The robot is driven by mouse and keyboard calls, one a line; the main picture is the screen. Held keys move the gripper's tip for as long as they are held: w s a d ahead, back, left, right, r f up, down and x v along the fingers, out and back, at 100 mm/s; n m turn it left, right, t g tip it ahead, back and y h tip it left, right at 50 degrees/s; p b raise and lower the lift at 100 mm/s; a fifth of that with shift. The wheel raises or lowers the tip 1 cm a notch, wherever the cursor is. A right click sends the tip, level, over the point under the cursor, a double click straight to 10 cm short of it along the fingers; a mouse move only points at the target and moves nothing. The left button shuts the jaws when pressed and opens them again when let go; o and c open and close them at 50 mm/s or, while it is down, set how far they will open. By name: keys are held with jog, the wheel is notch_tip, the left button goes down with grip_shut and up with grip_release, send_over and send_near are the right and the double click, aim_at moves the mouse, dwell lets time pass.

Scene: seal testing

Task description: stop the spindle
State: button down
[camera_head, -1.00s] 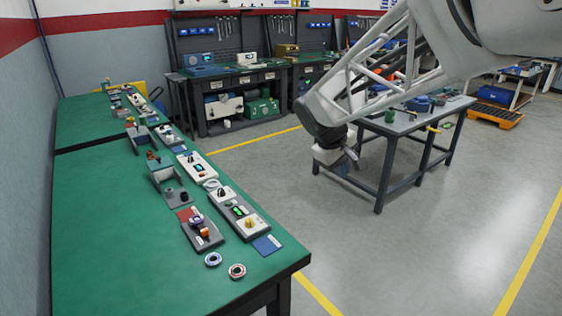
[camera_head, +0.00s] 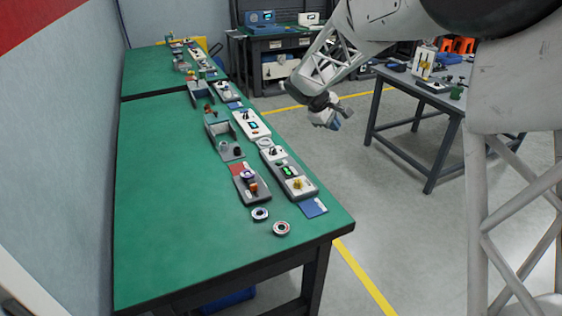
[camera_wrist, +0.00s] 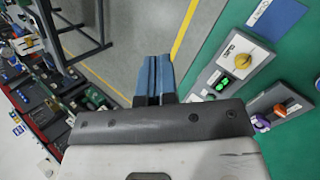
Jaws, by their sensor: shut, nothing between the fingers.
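My gripper (camera_head: 334,124) is shut and empty, in the air beyond the bench's right edge. Its blue fingers (camera_wrist: 155,78) touch nothing.
Two loose rings (camera_head: 260,214) (camera_head: 281,228) and a blue card (camera_head: 313,208) lie near the box. More white boxes (camera_head: 250,125) and a grey bracket (camera_head: 222,133) line the bench behind. A grey table (camera_head: 430,100) stands to the right, across open floor.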

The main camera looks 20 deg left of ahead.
jog(key=w+a+f+n+t, duration=0.15)
jog(key=w+a+f, duration=0.35)
jog(key=a, duration=0.5)
jog(key=n+t, duration=0.1)
jog(key=n, duration=0.3)
send_over(279, 163)
notch_tip(279, 163, down, 7)
jog(key=shift+f+h, duration=0.15)
jog(key=shift+h, duration=0.15)
jog(key=shift+f, duration=0.15)
jog(key=shift+f, duration=4.25)
jog(key=shift+f, duration=0.8)
jog(key=shift+r, duration=0.8)
jog(key=shift+r, duration=0.1)
